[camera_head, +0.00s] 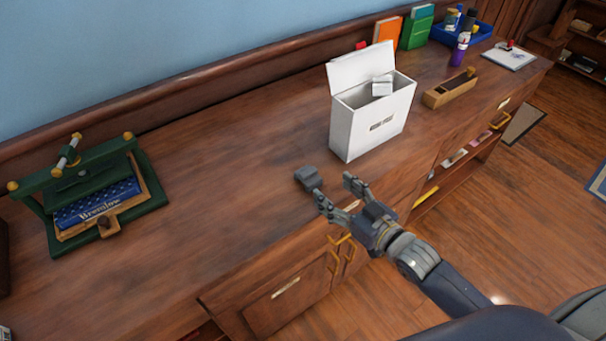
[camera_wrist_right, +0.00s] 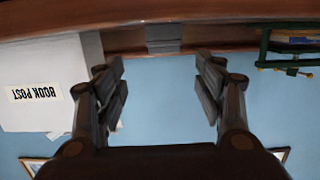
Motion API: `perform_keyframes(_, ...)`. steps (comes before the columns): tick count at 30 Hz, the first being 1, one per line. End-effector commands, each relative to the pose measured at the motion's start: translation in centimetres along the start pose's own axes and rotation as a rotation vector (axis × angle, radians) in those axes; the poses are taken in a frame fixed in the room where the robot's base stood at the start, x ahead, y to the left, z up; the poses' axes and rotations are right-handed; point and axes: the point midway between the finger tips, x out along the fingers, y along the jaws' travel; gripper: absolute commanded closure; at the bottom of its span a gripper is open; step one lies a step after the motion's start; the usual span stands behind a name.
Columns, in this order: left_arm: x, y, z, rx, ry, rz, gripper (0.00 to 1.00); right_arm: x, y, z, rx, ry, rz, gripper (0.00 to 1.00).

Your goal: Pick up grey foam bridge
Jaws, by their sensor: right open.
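The grey foam bridge (camera_head: 308,178) is a small dark grey block on the wooden counter, near its front edge, in the head view. In the right wrist view, which looks upside down, it shows as a grey block (camera_wrist_right: 163,38) at the top middle, beyond the gap between my fingers. My right gripper (camera_head: 338,198) is open and empty, just right of and nearer than the block, apart from it. Its two open fingers also show in the right wrist view (camera_wrist_right: 162,85). My left gripper is in neither view.
A white box (camera_head: 365,135) with an open lid stands behind the block to the right. A green book press (camera_head: 100,225) holding a blue book sits at left. A wooden tray (camera_head: 450,88) lies farther right. The counter left of the block is clear.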

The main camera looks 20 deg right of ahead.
Motion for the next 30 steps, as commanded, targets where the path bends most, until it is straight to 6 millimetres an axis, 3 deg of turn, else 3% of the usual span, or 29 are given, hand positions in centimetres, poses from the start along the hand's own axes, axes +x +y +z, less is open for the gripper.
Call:
perform_keyframes(7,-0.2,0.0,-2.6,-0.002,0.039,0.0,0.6,3.3,0.0,-0.1,0.0,0.002,0.001,0.37)
perform_keyframes(16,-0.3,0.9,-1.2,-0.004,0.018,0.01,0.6,5.6,-0.1,0.1,0.0,-0.001,0.001,0.37)
perform_keyframes(25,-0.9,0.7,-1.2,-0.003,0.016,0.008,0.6,9.4,-0.6,0.2,-0.002,0.001,0.001,0.37)
perform_keyframes(30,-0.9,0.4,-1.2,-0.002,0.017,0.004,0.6,10.5,-0.7,0.4,-0.001,-0.001,0.0,0.37)
